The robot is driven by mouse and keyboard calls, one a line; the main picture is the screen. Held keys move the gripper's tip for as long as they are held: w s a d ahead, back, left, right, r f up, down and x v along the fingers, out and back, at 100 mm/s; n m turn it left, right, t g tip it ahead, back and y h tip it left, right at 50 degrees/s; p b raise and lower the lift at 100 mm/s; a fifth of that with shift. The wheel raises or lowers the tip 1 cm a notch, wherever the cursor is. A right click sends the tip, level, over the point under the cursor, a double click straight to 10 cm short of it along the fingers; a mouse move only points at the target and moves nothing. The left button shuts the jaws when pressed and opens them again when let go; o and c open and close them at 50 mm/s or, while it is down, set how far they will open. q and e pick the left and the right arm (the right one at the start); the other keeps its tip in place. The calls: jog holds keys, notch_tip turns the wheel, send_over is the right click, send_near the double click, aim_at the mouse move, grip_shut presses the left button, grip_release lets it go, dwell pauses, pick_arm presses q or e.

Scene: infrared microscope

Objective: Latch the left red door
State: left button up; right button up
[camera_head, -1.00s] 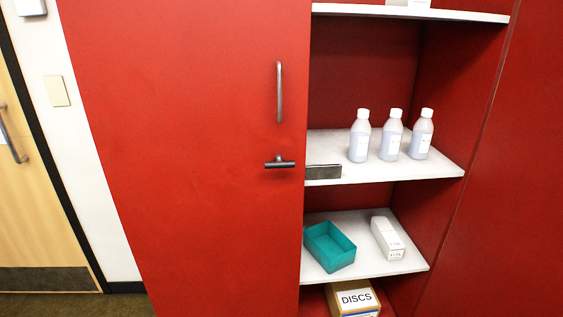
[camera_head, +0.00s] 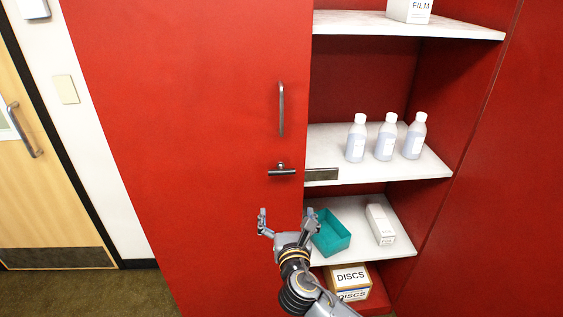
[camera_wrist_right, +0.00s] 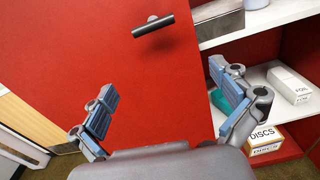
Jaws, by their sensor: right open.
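The left red door (camera_head: 190,130) is a tall flat panel on the left of the cabinet. Its dark metal latch handle (camera_head: 282,170) lies horizontally near the door's right edge, below a vertical pull handle (camera_head: 281,108). My right gripper (camera_head: 287,218) is open and empty, below the latch handle and apart from it. In the right wrist view the latch handle (camera_wrist_right: 153,25) shows at the top, beyond the two spread fingers, and appears slightly tilted. The left gripper is not in view.
Right of the door, open shelves hold several items: white bottles (camera_head: 385,140), a teal bin (camera_head: 331,236), a white box (camera_head: 381,224) and a DISCS box (camera_head: 348,282). A grey plate (camera_head: 321,174) sits at the middle shelf's left edge. A wooden door (camera_head: 45,190) stands far left.

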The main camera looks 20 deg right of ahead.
aim_at(282, 174)
jog(key=shift+n+t, duration=0.3)
jog(key=shift+n, duration=0.1)
jog(key=r+x, duration=0.1)
jog(key=x, duration=0.3)
jog(key=p+x, duration=0.1)
jog(key=x, duration=0.4)
jog(key=r+p+x, duration=0.1)
jog(key=x, duration=0.3)
jog(key=shift+w+d+r, duration=0.1)
jog(key=shift+w+r, duration=0.2)
jog(key=shift+r, duration=0.05)
jog(key=shift+c, duration=0.2)
jog(key=c, duration=0.9)
